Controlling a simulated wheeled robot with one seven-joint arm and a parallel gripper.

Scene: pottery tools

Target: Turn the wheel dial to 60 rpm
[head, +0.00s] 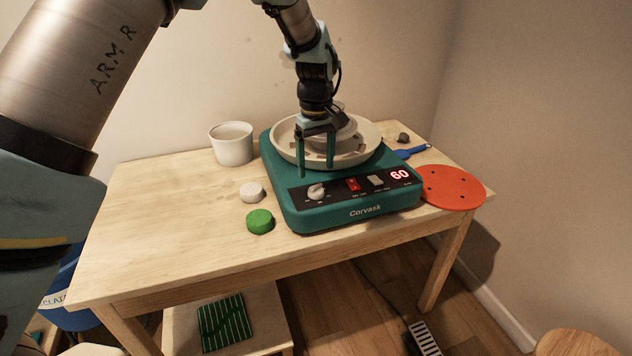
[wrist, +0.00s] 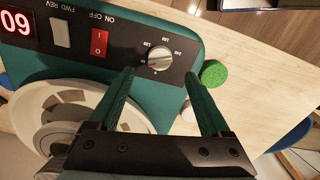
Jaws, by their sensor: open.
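The green pottery wheel (head: 365,222) stands on the table, with a black control panel on its front. Its pale round dial (head: 316,191) sits at the panel's left end and also shows in the wrist view (wrist: 159,59). The red display (head: 399,174) reads 60. My gripper (head: 315,170) is open and empty above the wheel housing, behind the dial. In the wrist view, its green fingers (wrist: 160,76) are spread, with the dial between and just beyond their tips. The fingers look clear of the dial.
A red switch (head: 353,184) and a pale direction switch (head: 375,180) sit right of the dial. The pan (head: 284,135) is behind my fingers. A white cup (head: 232,150), white puck (head: 251,192), green puck (head: 260,221) and orange disc (head: 452,188) surround the wheel. The table's left is clear.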

